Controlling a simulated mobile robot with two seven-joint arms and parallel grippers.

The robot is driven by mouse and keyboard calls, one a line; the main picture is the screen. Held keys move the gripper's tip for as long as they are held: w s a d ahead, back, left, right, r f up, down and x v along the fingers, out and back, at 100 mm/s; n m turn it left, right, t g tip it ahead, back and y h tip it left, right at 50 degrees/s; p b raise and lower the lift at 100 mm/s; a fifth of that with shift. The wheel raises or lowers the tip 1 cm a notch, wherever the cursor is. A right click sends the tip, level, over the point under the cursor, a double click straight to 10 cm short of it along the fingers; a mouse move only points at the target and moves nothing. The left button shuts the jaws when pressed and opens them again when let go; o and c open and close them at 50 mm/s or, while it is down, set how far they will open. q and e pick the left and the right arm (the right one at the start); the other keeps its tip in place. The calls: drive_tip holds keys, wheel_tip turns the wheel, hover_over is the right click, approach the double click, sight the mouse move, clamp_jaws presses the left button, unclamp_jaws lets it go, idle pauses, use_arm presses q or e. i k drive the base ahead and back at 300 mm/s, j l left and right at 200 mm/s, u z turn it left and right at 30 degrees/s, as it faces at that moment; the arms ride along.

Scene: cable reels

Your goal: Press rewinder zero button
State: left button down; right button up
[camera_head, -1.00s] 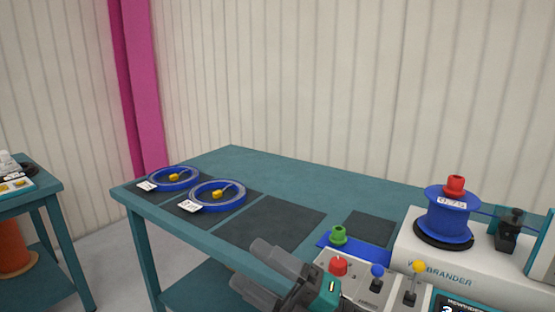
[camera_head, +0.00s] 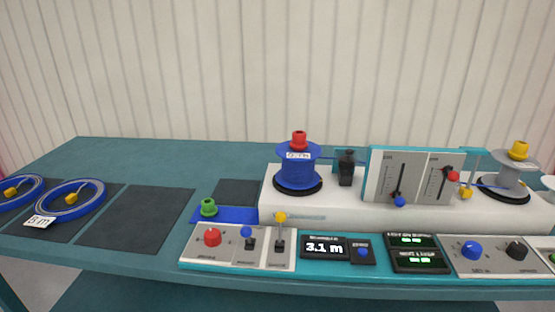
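The rewinder (camera_head: 340,211) is a long white machine at the back of the teal table, with a blue reel (camera_head: 298,170) under a red knob on its left and a grey reel (camera_head: 508,181) under a yellow knob on its right. Its length display (camera_head: 324,248) reads 3.1 m. A small dark panel with a blue round button (camera_head: 362,252) sits just right of the display; its label is too small to read, so I cannot tell if it is the zero button. Neither of my grippers is in view.
More knobs (camera_head: 472,250) are at the right. Two blue cable coils (camera_head: 70,199) lie on dark mats at the left. An empty mat (camera_head: 137,218) lies beside them.

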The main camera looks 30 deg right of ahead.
sight(362, 252)
drive_tip(key=z, duration=1.55)
